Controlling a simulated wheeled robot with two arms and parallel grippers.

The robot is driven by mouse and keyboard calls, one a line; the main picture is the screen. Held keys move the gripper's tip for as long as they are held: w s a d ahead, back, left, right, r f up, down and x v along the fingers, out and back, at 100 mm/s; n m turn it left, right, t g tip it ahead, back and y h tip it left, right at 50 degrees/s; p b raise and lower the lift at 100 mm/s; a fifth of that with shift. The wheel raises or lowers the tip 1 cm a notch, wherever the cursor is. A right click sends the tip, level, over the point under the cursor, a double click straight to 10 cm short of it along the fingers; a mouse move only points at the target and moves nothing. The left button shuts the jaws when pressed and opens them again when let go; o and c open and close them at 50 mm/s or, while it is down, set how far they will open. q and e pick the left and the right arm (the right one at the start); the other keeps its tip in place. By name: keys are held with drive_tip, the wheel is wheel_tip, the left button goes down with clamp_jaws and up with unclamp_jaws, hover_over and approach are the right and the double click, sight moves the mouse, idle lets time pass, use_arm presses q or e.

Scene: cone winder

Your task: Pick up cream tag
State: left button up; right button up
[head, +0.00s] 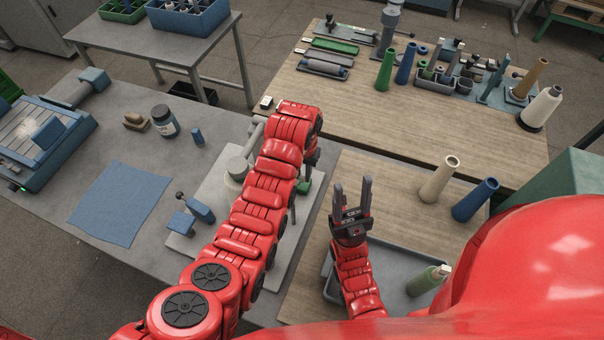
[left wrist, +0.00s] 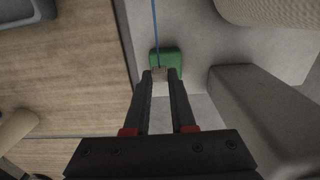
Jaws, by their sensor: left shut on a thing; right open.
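The cream tag (left wrist: 159,71) shows as a small tan piece between my left fingertips in the left wrist view. My left gripper (left wrist: 159,76) is shut on it, just in front of a green block (left wrist: 171,58). A thin blue line (left wrist: 155,28) runs from the top of that view to the fingertips. In the head view my left arm covers most of this gripper and I cannot make out the tag there; the green block (head: 304,187) shows beside the arm. My right gripper (head: 352,192) is open and empty, fingers pointing up, above a grey tray (head: 397,296).
A cream cone (head: 438,182) and a blue cone (head: 474,201) stand on the wooden top to the right. A blue cloth (head: 122,203) and a jar (head: 165,122) are on the grey table at left. Several spools and tools crowd the far wooden table (head: 400,125).

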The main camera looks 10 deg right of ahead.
use_arm(q)
drive_tip(key=s+r+p, duration=0.2)
drive_tip(key=s+p, duration=0.4)
drive_tip(key=s, duration=0.1)
drive_tip(key=s+a+r+p, duration=0.1)
drive_tip(key=s+r+p, duration=0.1)
drive_tip(key=s+p, duration=0.5)
drive_tip(key=shift+s+r, duration=0.2)
drive_tip(key=shift+r, duration=0.05)
drive_tip(key=shift+a, duration=0.1)
